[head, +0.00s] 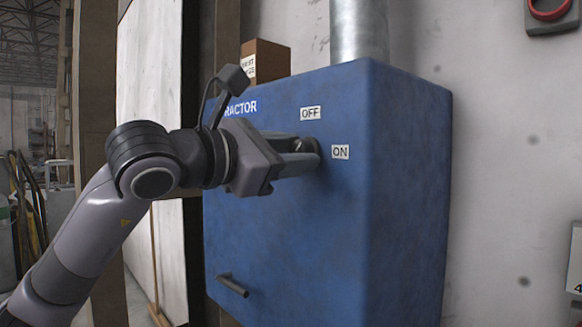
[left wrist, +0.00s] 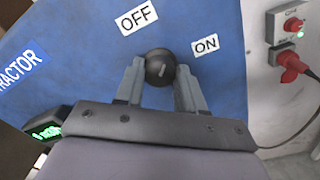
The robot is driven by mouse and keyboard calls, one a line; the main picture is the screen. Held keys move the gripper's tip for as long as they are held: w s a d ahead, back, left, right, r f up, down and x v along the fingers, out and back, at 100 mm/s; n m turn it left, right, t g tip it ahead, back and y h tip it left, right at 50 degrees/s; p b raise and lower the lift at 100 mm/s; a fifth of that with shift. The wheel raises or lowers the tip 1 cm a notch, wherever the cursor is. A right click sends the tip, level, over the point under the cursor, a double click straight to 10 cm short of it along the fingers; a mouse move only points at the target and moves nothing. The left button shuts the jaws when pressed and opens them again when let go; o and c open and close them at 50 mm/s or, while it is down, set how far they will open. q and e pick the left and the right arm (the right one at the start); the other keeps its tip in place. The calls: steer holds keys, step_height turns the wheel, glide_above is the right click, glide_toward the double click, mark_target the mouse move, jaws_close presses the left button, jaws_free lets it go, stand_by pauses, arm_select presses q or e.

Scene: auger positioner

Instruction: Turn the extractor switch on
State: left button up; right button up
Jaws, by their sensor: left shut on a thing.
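The extractor is a blue box (head: 400,190) on the wall with white lettering, partly covered by my left arm. Its switch is a dark round knob (left wrist: 160,66) with a short pale mark, between the OFF label (left wrist: 137,18) and the ON label (left wrist: 205,44). In the head view the OFF label (head: 311,113) is above the knob and the ON label (head: 340,152) is to its right. My left gripper (left wrist: 161,80) is shut on the knob, one finger on each side. Which label the mark points to is hard to tell. My right gripper is not in view.
A metal duct (head: 359,30) rises from the box top, with a cardboard box (head: 265,62) behind. A dark handle (head: 233,285) sticks out low on the box front. A grey socket box with a red plug (left wrist: 290,62) is on the wall at right.

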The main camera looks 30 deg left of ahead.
arm_select(q)
steer(key=m+b, duration=0.1)
steer(key=m, duration=0.2)
steer(key=shift+a+r+m, duration=0.1)
steer(key=shift+m, duration=1.2)
steer(key=shift+r+m+b, duration=0.15)
steer(key=shift+m+b, duration=0.25)
steer(key=shift+m, duration=1.3)
steer(key=o, duration=0.8)
steer(key=shift+o, duration=0.9)
steer(key=shift+w, duration=0.1)
